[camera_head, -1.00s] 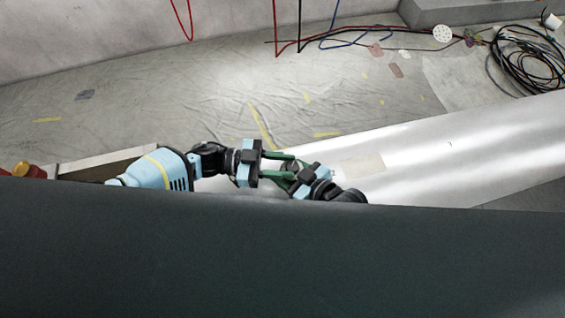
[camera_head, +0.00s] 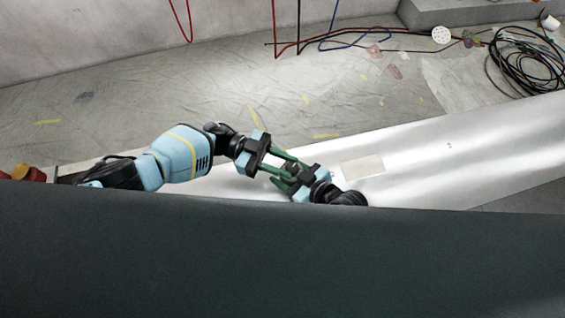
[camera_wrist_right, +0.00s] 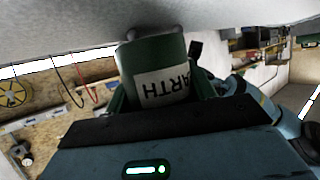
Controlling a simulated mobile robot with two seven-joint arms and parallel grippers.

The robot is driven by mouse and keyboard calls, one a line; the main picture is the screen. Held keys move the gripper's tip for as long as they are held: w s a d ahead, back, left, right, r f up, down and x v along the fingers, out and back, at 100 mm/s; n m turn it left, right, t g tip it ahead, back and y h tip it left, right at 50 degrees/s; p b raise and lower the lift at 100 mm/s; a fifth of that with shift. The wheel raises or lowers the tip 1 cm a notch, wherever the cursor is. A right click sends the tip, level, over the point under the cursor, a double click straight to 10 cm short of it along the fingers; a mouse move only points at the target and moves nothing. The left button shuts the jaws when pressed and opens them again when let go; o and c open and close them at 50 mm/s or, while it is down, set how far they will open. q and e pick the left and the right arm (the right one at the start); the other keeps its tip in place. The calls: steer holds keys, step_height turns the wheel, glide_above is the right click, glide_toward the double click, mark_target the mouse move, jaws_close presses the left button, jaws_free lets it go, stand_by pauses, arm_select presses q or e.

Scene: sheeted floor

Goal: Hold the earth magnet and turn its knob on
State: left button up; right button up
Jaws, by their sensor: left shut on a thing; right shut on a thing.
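In the head view my left gripper (camera_head: 287,168), with green fingers, reaches from the left to the same spot and is shut on the magnet. My right gripper also shows in the head view (camera_head: 285,181), facing the left one. The magnet is mostly hidden there by the grippers, and I cannot make out its knob.
A bright metal surface (camera_head: 430,155) runs behind the grippers. A dark surface (camera_head: 280,255) fills the foreground. Coiled cables (camera_head: 525,60) lie at the back right. The sheeted floor (camera_head: 200,100) behind the arms is mostly clear.

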arm_select(q)
steer(key=shift+m+g, duration=0.4)
steer(key=shift+g, duration=0.2)
steer(key=o, duration=0.7)
step_height(320, 180, up, 10)
stand_by(0.8)
